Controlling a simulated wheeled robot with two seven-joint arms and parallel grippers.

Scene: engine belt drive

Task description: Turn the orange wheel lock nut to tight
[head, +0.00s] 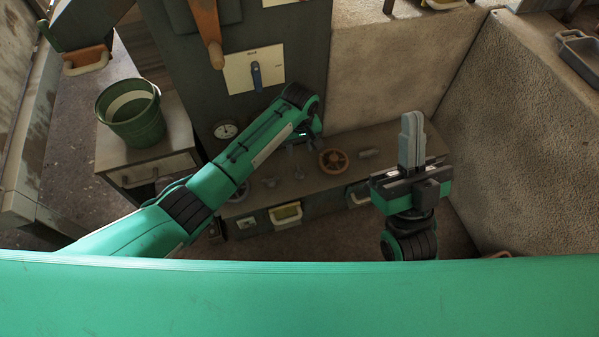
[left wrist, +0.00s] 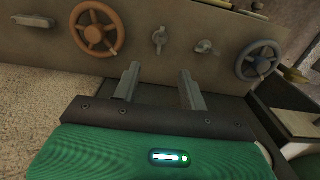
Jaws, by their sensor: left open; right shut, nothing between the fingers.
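The orange wheel (head: 333,160) is mounted on the low bench; it also shows in the left wrist view (left wrist: 98,29). Beside it is a small grey wing-shaped nut (left wrist: 158,39), with a second similar one (left wrist: 205,47) further right, nearer the blue-grey wheel. No label shows which wheel each belongs to. My left gripper (left wrist: 159,72) is open and empty, its fingers pointing toward the nearer nut but apart from it. In the head view my left wrist hides most of that gripper. My right gripper (head: 412,140) is shut and empty, pointing up, right of the bench.
A blue-grey wheel (left wrist: 259,61) and a grey bar-shaped handle (left wrist: 33,21) flank these parts. A tall dark cabinet with a blue lever (head: 256,76) and a gauge (head: 225,129) stands behind my left arm. A green bucket (head: 138,124) stands on a side cabinet at the left.

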